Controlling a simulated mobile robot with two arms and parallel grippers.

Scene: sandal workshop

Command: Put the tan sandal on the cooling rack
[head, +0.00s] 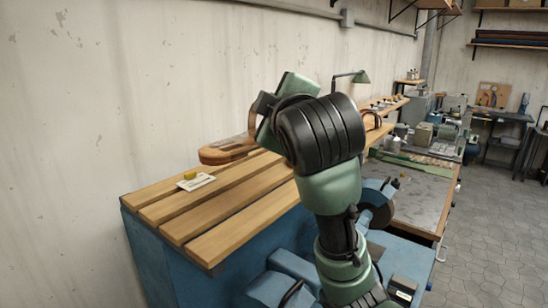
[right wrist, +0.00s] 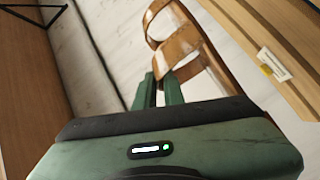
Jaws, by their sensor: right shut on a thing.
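The tan sandal (head: 228,151) is held in the air near the wall, over the far part of the slatted wooden rack (head: 215,207), with a curved strap rising from its sole. My right gripper (right wrist: 163,82) is shut on the sandal (right wrist: 185,48); its green fingers meet the sandal near one end in the right wrist view. In the head view my wrist hides most of the fingers and part of the sandal. The rack's slats (right wrist: 262,35) also show at the right of the wrist view, apart from the sandal. My left gripper is in neither view.
A white card with a yellow piece (head: 196,181) lies on the near left slats. The other visible slats are bare. A brown strap-like loop (head: 373,119) shows behind my wrist. A cluttered workbench (head: 415,185) stands to the right; the wall borders the rack.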

